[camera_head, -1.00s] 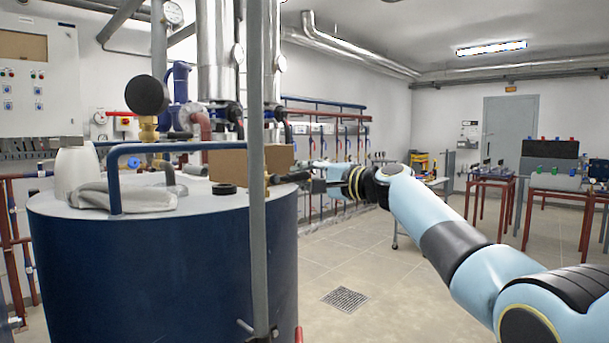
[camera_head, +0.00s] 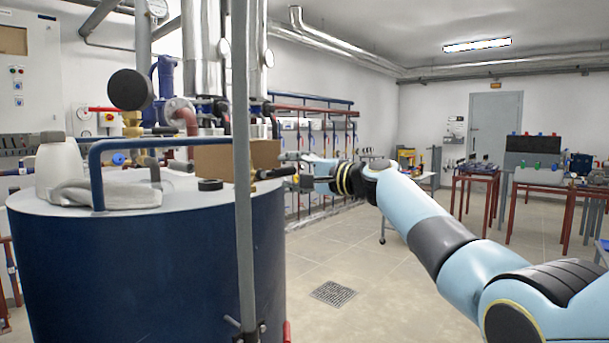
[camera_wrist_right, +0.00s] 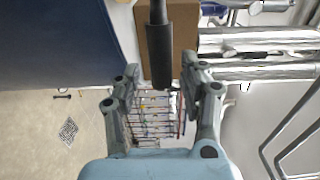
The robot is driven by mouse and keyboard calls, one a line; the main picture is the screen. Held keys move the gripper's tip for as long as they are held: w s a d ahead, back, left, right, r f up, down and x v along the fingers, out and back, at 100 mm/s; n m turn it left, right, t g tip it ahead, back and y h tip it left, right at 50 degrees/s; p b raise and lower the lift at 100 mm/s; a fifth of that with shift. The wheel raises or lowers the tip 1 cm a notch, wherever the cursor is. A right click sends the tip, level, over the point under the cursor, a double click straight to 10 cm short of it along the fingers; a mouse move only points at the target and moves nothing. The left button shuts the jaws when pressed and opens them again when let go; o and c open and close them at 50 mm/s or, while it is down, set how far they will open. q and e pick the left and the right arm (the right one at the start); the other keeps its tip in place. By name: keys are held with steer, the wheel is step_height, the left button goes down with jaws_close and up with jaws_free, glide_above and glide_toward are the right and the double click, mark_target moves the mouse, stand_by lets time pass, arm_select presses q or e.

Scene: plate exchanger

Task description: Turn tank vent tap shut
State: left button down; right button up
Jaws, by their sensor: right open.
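The vent tap shows as a dark handle (camera_head: 274,173) sticking out to the right from the top edge of the dark blue tank (camera_head: 150,270). In the right wrist view the black handle (camera_wrist_right: 160,55) points down between the fingers. My right gripper (camera_head: 297,170) is open at the handle's outer end, with one finger on each side in the wrist view (camera_wrist_right: 157,85). I cannot tell whether a finger touches the handle. My left gripper is out of view.
A brown box (camera_head: 236,156) stands on the tank behind the handle. A black ring (camera_head: 210,184), a grey cloth (camera_head: 115,194) and a white jug (camera_head: 58,165) are on the lid. A grey upright post (camera_head: 243,230) stands in front.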

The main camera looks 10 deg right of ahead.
steer(key=v, duration=1.1)
steer(key=shift+s+d, duration=0.2)
steer(key=shift+s, duration=0.1)
steer(key=shift+f, duration=0.1)
